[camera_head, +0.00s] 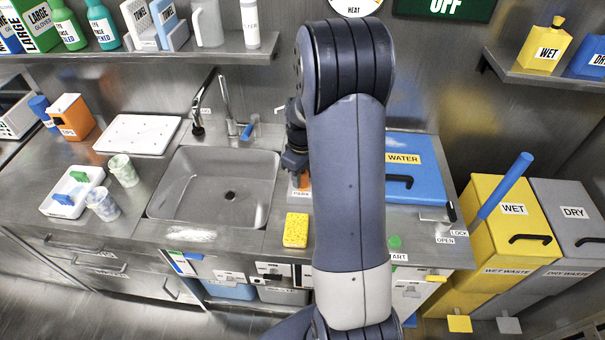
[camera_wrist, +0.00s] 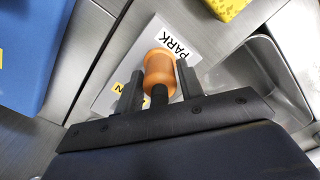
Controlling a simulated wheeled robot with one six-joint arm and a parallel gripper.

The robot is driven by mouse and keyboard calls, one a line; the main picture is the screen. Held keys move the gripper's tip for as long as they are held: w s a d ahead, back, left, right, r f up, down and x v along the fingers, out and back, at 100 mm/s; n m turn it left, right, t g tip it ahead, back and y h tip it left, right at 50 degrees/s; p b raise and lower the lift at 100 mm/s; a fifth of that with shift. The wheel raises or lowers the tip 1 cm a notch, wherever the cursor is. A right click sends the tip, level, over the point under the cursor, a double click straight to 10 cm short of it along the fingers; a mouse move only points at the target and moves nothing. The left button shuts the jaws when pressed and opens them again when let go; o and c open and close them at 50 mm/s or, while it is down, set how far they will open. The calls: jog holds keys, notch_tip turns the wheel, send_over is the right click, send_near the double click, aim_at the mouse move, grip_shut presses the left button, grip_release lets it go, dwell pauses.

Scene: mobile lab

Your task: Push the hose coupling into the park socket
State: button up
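The orange hose coupling (camera_wrist: 158,66) sits between the two fingers of my gripper (camera_wrist: 160,82) in the wrist view, with a dark stem on its near side. The fingers lie close against its sides and appear shut on it. Beyond it is a pale plate with a PARK label (camera_wrist: 178,42); the socket opening is hidden, so I cannot tell how deep the coupling sits. In the head view my gripper (camera_head: 297,165) points down at the counter right of the sink, with a little orange (camera_head: 303,180) showing above the PARK label (camera_head: 300,193).
A blue WATER box (camera_head: 415,180) stands right of my arm. The sink (camera_head: 215,185) lies to the left, and a yellow sponge (camera_head: 296,230) lies in front. A yellow label beside the coupling is partly covered by a finger. My arm hides part of the counter.

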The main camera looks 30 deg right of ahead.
jog(key=o, duration=0.3)
notch_tip(320, 180, up, 12)
jog(key=shift+r, duration=0.2)
dwell(0.4)
jog(key=shift+f, duration=0.15)
notch_tip(320, 180, down, 12)
jog(key=shift+r, duration=1.55)
